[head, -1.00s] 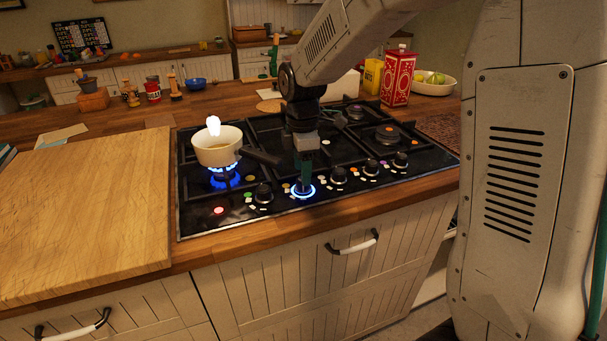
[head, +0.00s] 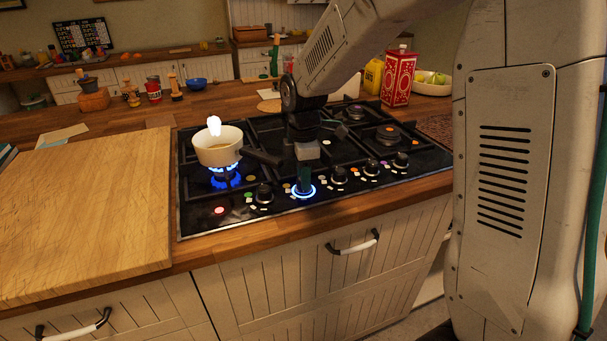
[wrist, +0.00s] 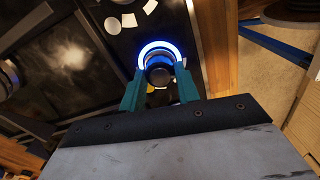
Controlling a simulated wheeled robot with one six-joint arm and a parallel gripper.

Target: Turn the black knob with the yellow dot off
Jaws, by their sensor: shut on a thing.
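The black knob (wrist: 159,70) with a glowing blue-white ring around its base shows between my teal fingertips in the wrist view. A small yellow mark lies beside it on the panel, partly hidden by my fingers. My gripper (wrist: 159,82) is shut on this knob, one finger on each side. In the head view my gripper (head: 304,184) stands at the glowing ring (head: 303,196) on the front of the black hob (head: 225,225). The knob itself is mostly covered there. A blue flame (head: 224,178) burns under the cream pan (head: 216,152) at the hob's left.
Other black knobs stand close by, one to the left (head: 264,194) and several to the right (head: 338,175). The pan's dark handle (head: 262,157) points towards my gripper. A wooden board (head: 85,215) lies left of the hob. A red carton (head: 398,78) stands behind it.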

